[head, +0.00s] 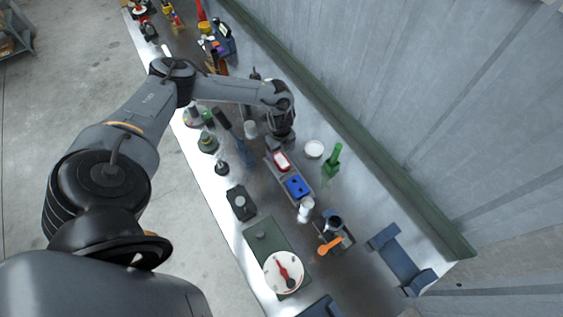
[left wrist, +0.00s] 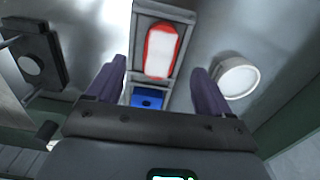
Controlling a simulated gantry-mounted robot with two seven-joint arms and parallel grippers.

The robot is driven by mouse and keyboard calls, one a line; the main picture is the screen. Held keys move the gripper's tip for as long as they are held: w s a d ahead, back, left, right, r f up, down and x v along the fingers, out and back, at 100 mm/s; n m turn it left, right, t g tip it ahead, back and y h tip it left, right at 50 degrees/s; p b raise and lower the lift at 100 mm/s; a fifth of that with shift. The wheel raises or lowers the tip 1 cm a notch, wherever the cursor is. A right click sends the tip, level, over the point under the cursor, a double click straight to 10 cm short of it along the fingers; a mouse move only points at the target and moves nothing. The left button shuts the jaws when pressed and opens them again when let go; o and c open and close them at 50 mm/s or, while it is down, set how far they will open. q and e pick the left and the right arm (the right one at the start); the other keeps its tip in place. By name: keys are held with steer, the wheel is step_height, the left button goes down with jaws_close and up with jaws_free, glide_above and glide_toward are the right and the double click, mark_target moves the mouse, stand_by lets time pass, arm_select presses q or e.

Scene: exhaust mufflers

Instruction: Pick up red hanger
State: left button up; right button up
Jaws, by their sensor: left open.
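A red rounded piece with a white face, which appears to be the red hanger (head: 282,161), lies in a narrow grey tray (head: 269,160) on the bench. In the left wrist view the red piece (left wrist: 161,50) lies ahead, between the lines of the two fingers. My left gripper (left wrist: 157,78) is open and empty, its purple fingers apart on either side. In the head view my left gripper (head: 277,144) hangs just beside the red piece, partly hidden by its own wrist. I cannot tell its exact height above the tray. My right gripper is not in view.
A blue block (head: 297,186) sits in the same tray. A white round dish (head: 314,149) and a green bottle-like item (head: 333,160) stand to the right. A white jar (head: 305,210) and a dial gauge (head: 284,272) stand nearer. A green rail (head: 400,200) edges the bench by the wall.

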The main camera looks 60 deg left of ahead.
mark_target(280, 159)
arm_select(q)
steer(key=shift+a+f+p, duration=0.1)
steer(key=shift+f+p, duration=0.2)
steer(key=shift+f, duration=2.7)
steer(key=c, duration=1.1)
steer(key=shift+o, duration=0.2)
steer(key=shift+r, duration=0.2)
